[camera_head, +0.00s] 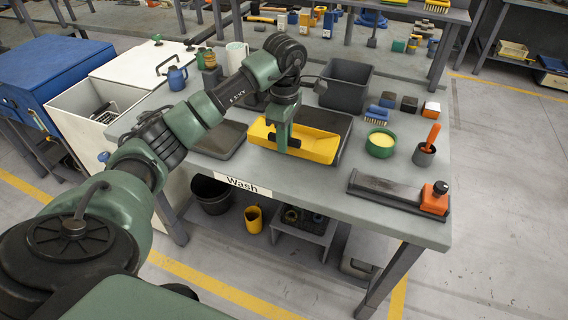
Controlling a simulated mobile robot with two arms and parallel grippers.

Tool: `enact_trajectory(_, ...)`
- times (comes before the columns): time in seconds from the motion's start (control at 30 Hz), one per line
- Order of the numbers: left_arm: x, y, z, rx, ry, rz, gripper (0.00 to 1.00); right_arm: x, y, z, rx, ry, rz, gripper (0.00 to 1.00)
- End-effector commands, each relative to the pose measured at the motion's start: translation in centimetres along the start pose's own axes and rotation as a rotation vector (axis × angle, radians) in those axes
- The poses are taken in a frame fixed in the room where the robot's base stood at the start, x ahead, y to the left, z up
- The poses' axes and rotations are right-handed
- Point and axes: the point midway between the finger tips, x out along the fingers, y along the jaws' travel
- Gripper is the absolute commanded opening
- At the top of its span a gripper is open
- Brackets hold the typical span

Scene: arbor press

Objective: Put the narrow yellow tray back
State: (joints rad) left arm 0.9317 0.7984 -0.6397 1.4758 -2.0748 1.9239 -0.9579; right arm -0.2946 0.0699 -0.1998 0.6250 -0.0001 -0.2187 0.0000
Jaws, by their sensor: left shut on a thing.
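The narrow yellow tray (315,146) is on the wash table, in front of and partly over a dark grey tray (330,121). It is long and shallow, with its long side facing me. My left gripper (281,146) comes down from above at the tray's left half and is shut on it. The gripper's body hides part of the tray's left half. I cannot tell whether the tray's underside touches the surface below. My right gripper is not in view.
The grey wash table (300,182) also carries a dark bin (346,88), a green bowl (380,145), brushes (377,115), a dark cup (424,155) and a long dark block with an orange end (400,192).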

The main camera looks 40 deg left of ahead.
Motion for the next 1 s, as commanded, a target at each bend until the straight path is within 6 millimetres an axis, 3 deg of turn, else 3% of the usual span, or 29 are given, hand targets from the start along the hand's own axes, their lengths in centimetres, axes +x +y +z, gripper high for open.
enact_trajectory(0.2,4.1,-0.1,0.0,-0.001,-0.001,-0.002,0.00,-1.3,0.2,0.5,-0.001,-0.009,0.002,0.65)
enact_trajectory(0.43,5.8,0.0,0.0,-0.001,-0.001,0.000,0.00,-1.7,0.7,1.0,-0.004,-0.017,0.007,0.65)
enact_trajectory(0.63,8.7,-0.1,0.0,-0.002,-0.002,-0.001,0.00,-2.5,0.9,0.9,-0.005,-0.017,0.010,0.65)
enact_trajectory(1.0,9.6,0.0,0.0,0.000,0.000,0.003,0.00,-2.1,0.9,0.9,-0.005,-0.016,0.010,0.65)
